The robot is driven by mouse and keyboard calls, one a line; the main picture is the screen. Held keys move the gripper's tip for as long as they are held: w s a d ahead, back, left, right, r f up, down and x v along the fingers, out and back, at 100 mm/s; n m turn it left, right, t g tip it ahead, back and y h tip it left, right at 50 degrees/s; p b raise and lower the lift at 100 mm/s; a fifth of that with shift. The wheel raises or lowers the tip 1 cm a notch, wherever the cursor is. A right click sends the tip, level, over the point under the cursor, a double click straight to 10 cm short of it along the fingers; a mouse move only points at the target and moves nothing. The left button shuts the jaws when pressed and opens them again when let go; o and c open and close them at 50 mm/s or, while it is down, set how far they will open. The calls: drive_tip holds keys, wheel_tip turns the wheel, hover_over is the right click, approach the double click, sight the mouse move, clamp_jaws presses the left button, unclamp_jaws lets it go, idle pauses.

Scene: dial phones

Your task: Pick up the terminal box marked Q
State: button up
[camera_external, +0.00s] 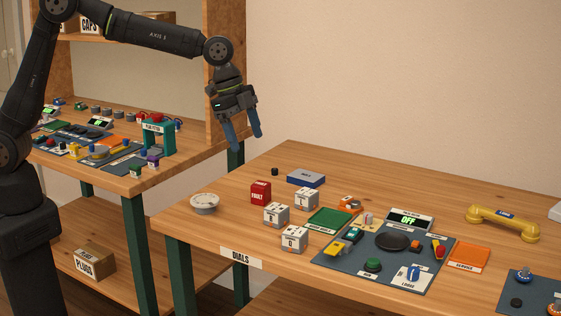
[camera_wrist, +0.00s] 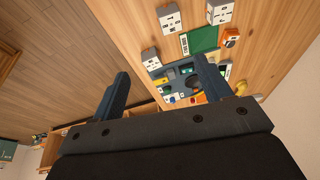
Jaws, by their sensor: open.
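Three white lettered boxes stand on the right table. The front one (camera_external: 293,239) bears a small mark that looks like Q, and it appears to be the box (camera_wrist: 151,59) nearest the dark panel in the wrist view. Another white box (camera_external: 276,214) stands behind it to the left, and a third (camera_external: 306,199) stands further back; their letters are too small to read surely. These two also show in the wrist view, at the top middle (camera_wrist: 170,18) and top right (camera_wrist: 219,11). My gripper (camera_external: 243,138) is open and empty, high above and left of the boxes, fingers pointing down.
A red box (camera_external: 261,192), a blue box (camera_external: 306,179) and a round grey dish (camera_external: 204,203) stand near the boxes. A green tray (camera_external: 328,221) and a dark control panel (camera_external: 350,262) lie to their right. A yellow handset (camera_external: 503,222) lies further right. The table's back left is mostly clear.

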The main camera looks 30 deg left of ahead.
drive_tip(key=g+h, duration=0.1)
approach(273, 206)
drive_tip(key=x, duration=0.4)
drive_tip(key=shift+d+f, duration=0.15)
drive_tip(key=shift+d, duration=0.15)
drive_tip(key=shift+a+x, duration=0.1)
drive_tip(key=shift+x, duration=1.45)
drive_tip(key=shift+a+x, duration=0.15)
drive_tip(key=shift+x, duration=1.4)
drive_tip(key=c, duration=1.1)
